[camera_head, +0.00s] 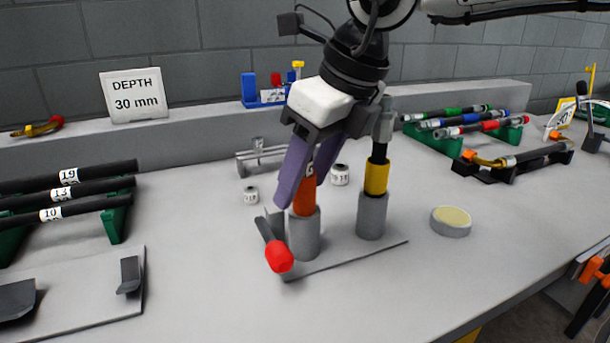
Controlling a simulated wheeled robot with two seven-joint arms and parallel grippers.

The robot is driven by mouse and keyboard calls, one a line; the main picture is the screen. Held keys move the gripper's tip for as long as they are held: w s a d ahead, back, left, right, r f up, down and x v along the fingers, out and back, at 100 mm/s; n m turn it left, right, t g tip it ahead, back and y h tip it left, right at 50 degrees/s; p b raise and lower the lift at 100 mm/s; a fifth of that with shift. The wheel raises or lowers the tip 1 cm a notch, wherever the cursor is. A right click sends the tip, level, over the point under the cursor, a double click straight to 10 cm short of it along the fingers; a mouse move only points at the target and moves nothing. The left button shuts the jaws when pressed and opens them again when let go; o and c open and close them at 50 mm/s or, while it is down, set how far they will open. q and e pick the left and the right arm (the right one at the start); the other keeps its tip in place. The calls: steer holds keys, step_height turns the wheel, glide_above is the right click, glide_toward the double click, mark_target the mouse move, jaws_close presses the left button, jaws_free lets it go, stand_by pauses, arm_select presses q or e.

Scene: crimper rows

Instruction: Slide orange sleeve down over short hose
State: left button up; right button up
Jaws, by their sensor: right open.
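The orange sleeve (304,199) stands upright at the left grey cylindrical holder (306,238), its lower end at the holder's rim. My right gripper (304,193) comes down from above, tilted. Its two purple fingers are open, one on each side of the orange sleeve; I cannot tell whether they touch it. A dark red part with a white mark (310,168) shows between the fingers above the sleeve. The short hose cannot be made out clearly, since the fingers and sleeve cover that spot. My left gripper is not in view.
The right grey holder (372,216) carries a black hose with a yellow sleeve (376,178) close beside my gripper. A red-tipped lever (279,257) juts out in front of the left holder. A round tin (451,221) stands right.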

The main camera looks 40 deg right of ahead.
steer(key=p+v, duration=0.2)
steer(key=v, duration=0.8)
steer(key=shift+s+r, duration=0.1)
